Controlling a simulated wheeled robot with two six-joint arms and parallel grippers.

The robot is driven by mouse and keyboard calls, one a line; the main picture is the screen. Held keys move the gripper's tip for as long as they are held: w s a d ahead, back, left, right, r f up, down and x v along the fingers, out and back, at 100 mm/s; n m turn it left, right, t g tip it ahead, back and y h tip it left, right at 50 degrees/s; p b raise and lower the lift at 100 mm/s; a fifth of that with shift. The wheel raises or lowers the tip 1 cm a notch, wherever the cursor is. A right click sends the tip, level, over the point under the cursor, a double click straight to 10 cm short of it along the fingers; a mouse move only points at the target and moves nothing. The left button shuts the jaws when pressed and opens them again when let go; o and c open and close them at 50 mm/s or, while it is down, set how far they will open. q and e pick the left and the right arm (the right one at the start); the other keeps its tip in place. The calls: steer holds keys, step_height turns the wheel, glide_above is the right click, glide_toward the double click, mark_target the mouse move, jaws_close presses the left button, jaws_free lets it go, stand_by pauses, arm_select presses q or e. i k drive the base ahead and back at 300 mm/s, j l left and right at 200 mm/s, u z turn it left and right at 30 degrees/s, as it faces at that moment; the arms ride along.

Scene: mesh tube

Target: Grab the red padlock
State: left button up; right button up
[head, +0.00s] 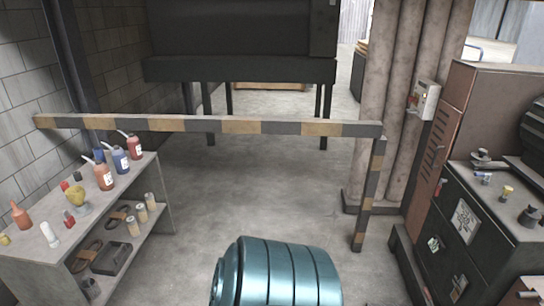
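I cannot make out a padlock with certainty. A small red object (68,218) stands on the top of the left shelf unit, near a white tube. Neither of my grippers is in view.
The left shelf unit (152,190) holds bottles, a yellow item and cans. A striped barrier (205,125) crosses ahead, with a post (366,200) at its right. A dark cabinet (470,235) with small items stands right.

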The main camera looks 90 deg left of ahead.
mark_target(69, 222)
steer(key=u, duration=4.3)
steer(key=i+l+u, duration=0.15)
steer(key=u, duration=0.5)
steer(key=i+l+u, duration=0.2)
steer(key=l, duration=0.25)
steer(key=i+l+u, duration=0.15)
steer(key=l, duration=0.35)
steer(key=i+l+u, duration=0.2)
steer(key=l, duration=0.3)
steer(key=l+u, duration=0.15)
steer(key=l, duration=0.4)
